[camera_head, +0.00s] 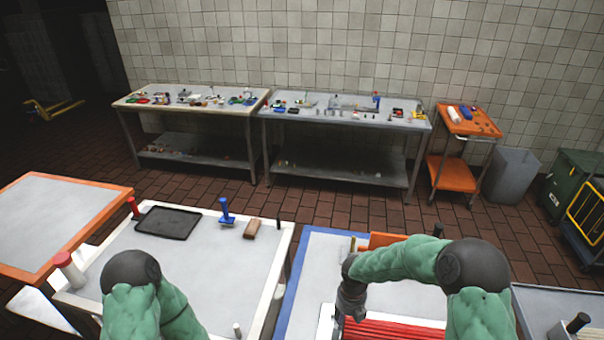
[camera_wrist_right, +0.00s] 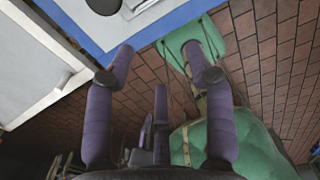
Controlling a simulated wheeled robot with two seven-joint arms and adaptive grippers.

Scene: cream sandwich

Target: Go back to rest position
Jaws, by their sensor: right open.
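My right arm, green with dark joints, reaches across the blue-edged table (camera_head: 300,285) in the head view. Its gripper (camera_head: 345,312) hangs down near the left part of that table.
On the white table (camera_head: 215,265) lie a black tray (camera_head: 168,222), a blue-handled tool (camera_head: 226,211) and a brown block (camera_head: 254,229). Red strips (camera_head: 395,329) lie beside the right gripper. An orange-edged table (camera_head: 118,190) stands left. Brick floor separates these from the back tables.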

